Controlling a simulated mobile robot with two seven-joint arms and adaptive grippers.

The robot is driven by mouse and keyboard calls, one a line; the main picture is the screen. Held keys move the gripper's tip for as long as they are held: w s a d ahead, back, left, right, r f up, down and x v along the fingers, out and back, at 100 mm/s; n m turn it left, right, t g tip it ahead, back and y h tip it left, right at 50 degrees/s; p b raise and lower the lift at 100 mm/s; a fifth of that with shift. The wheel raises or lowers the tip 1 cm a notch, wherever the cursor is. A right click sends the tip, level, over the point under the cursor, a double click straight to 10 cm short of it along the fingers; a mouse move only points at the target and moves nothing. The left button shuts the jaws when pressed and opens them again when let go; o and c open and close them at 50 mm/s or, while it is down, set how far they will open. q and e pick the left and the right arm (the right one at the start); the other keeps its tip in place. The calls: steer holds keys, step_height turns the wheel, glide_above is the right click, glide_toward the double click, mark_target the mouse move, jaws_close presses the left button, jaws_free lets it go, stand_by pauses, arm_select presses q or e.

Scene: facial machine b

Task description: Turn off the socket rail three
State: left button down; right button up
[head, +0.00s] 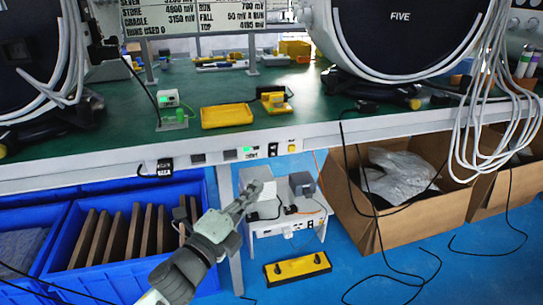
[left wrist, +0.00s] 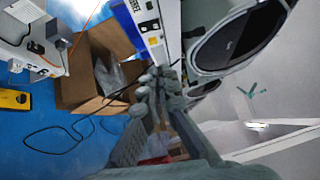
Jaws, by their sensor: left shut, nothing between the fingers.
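A white socket rail (head: 262,151) runs along the front edge of the green-topped bench. It carries dark sockets, a small green-lit part (head: 247,151) and a yellow part (head: 292,148); I cannot read a number on it. My left gripper (head: 257,188) is shut and empty, below and in front of the rail, apart from it. In the left wrist view its fingers (left wrist: 154,82) are together, and the rail (left wrist: 150,30) shows beyond them, with small lettering I cannot make out. My right gripper is in neither view.
A small white table (head: 290,222) with grey boxes stands under the bench. Blue crates (head: 110,240) with brown dividers are at left, a cardboard box (head: 400,195) at right. Black cables hang beside it. A yellow case (head: 297,268) lies on the blue floor.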

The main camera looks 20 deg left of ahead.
arm_select(q)
glide_toward(273, 150)
steer(key=w+d, duration=0.3)
steer(key=d, duration=0.2)
steer(key=shift+w+a+r+p, duration=0.3)
steer(key=shift+w+a, duration=0.35)
steer(key=shift+w, duration=0.2)
steer(key=shift+w+a+r+p, duration=0.15)
steer(key=shift+w+a+r, duration=0.1)
steer(key=shift+w+a, duration=0.5)
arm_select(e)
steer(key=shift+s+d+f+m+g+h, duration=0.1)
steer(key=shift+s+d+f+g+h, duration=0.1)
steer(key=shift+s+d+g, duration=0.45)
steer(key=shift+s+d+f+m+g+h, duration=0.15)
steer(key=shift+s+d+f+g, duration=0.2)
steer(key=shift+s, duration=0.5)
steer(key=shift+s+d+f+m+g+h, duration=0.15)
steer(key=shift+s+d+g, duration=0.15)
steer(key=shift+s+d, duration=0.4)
arm_select(q)
steer(key=shift+w+d, duration=0.15)
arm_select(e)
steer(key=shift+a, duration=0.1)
